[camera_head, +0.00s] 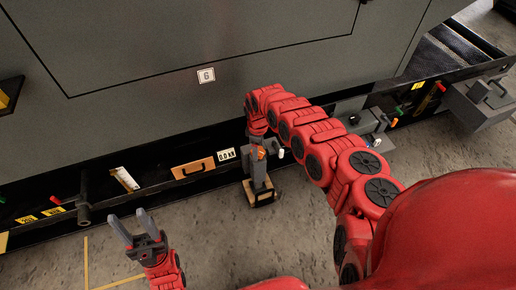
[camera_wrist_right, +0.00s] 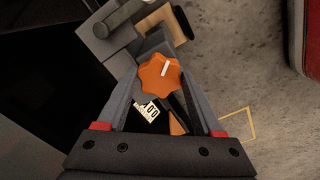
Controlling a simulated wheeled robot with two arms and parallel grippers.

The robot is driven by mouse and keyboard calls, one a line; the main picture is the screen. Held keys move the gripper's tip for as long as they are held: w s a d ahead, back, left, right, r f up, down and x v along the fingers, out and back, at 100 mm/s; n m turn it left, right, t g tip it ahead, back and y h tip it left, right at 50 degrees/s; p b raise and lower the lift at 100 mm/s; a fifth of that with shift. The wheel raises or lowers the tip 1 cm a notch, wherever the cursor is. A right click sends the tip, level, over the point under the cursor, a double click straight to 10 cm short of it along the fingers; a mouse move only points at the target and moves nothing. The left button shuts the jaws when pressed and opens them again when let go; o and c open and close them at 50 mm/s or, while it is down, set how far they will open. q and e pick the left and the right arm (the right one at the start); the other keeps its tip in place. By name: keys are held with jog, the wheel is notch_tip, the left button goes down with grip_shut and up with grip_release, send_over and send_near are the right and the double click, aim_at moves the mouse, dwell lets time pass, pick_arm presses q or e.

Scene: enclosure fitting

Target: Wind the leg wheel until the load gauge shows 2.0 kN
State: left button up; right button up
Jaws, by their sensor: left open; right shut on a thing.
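The leg wheel (camera_wrist_right: 158,77) is an orange lobed knob with a white mark on its face. It sits on a grey leg (camera_head: 258,171) that stands on a wooden pad (camera_head: 262,198) on the floor. My right gripper (camera_wrist_right: 162,71) is shut on the wheel, with one finger on each side of it. In the head view the wheel is mostly hidden by my right gripper. The load gauge (camera_head: 226,154) is a small white display left of the leg and reads 0.0 kN. My left gripper (camera_head: 132,224) is open and empty over the floor at the lower left.
A grey enclosure (camera_head: 160,60) with a label "6" fills the back. Along its base rail are an orange panel with a handle (camera_head: 193,168), a dark post (camera_head: 84,200) and yellow tags. A grey box (camera_head: 480,101) stands at the right. The floor in front is mostly clear.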

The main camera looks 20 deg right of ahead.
jog(key=m+p, duration=0.2)
jog(key=m, duration=0.1)
jog(key=shift+r, duration=0.2)
jog(key=shift+f+m+p, duration=0.1)
jog(key=shift+m+p, duration=0.5)
jog(key=shift+m, duration=1.6)
jog(key=o, duration=1.4)
jog(key=shift+f, duration=0.1)
jog(key=shift+c, duration=0.2)
jog(key=shift+p, duration=0.3)
